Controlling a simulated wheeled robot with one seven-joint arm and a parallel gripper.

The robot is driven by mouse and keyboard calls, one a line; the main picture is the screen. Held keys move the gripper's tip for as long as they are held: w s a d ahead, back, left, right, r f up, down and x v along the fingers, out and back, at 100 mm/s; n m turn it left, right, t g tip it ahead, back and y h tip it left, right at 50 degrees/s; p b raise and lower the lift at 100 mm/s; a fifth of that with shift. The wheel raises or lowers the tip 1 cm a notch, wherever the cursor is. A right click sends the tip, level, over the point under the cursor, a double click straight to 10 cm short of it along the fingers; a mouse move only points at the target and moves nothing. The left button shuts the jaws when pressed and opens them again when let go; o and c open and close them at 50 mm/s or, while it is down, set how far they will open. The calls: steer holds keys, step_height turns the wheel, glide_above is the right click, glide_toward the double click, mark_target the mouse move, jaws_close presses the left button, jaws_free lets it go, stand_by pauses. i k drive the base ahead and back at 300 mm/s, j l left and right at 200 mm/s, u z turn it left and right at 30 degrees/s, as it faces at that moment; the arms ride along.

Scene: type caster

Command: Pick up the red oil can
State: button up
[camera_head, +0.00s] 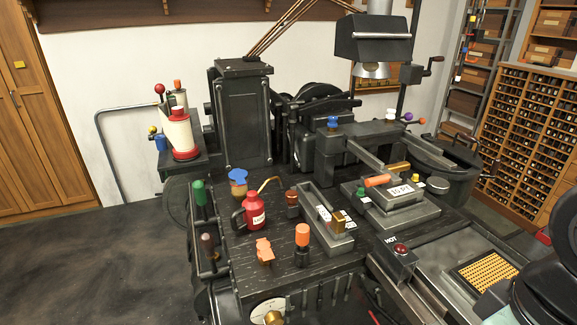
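The red oil can (255,213) stands upright on the dark slatted top of the machine (300,262), left of the picture's middle. My gripper's fingers are not in view. Only a dark, rounded part at the lower right edge shows, which looks like my own arm, well apart from the can.
Near the can stand a blue-topped brass pot (238,183), a dark red-brown knob (292,198), an orange block (265,251) and an orange-topped handle (302,237). A metal channel (325,225) lies to its right. A green handle (199,193) stands at the left edge. Open floor (90,255) lies left.

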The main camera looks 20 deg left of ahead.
mark_target(252, 208)
steer(key=j+u, duration=0.8)
steer(key=i+j+u, duration=0.15)
steer(key=u, duration=0.25)
steer(key=i+j, duration=0.05)
steer(key=j, duration=0.05)
